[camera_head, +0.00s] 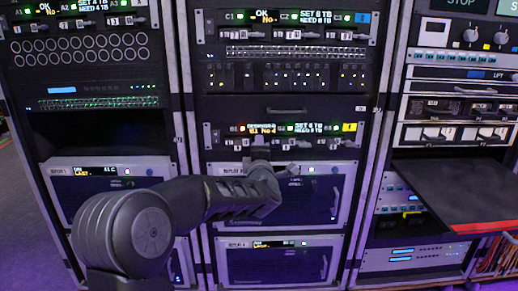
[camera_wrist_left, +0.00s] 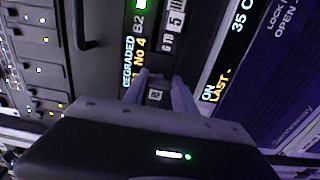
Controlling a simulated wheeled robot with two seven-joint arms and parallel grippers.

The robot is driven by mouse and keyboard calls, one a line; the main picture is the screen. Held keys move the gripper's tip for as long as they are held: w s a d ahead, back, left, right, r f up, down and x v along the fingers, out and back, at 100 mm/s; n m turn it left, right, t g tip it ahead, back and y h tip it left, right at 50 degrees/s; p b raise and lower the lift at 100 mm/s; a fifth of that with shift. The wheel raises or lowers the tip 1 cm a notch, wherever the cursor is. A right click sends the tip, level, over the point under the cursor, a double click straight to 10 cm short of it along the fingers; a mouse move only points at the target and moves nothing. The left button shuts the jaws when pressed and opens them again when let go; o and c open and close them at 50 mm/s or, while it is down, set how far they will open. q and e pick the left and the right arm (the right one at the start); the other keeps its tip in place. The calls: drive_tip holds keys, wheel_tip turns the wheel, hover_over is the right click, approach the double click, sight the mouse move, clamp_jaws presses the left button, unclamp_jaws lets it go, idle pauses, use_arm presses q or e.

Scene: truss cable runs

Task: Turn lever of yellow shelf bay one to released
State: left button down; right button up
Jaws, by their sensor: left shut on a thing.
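The yellow shelf is the drive shelf with a yellow tag (camera_head: 349,127) at its right end, in the middle rack. Its front shows a red light at B1 (camera_head: 235,128), green lights farther right, and a display (camera_head: 262,129) with amber text. A row of small levers runs along its lower edge. My left gripper (camera_head: 260,150) is at this row, below the display. In the left wrist view its two fingers (camera_wrist_left: 160,90) are shut on a small lever beside the DEGRADED text. The fingers hide most of the lever, so I cannot tell its angle. My right gripper is not in view.
A grey-fronted unit (camera_head: 315,200) with a handle sits just below the shelf, behind my left arm. Another shelf with a blue tag (camera_head: 361,18) is above. A dark tray with a red edge (camera_head: 490,227) juts out at the right. Racks stand on both sides.

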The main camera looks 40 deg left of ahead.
use_arm(q)
drive_tip(key=c, duration=1)
unclamp_jaws()
drive_tip(key=p+v, duration=0.1)
drive_tip(key=v, duration=0.6)
drive_tip(key=shift+s+d, duration=0.3)
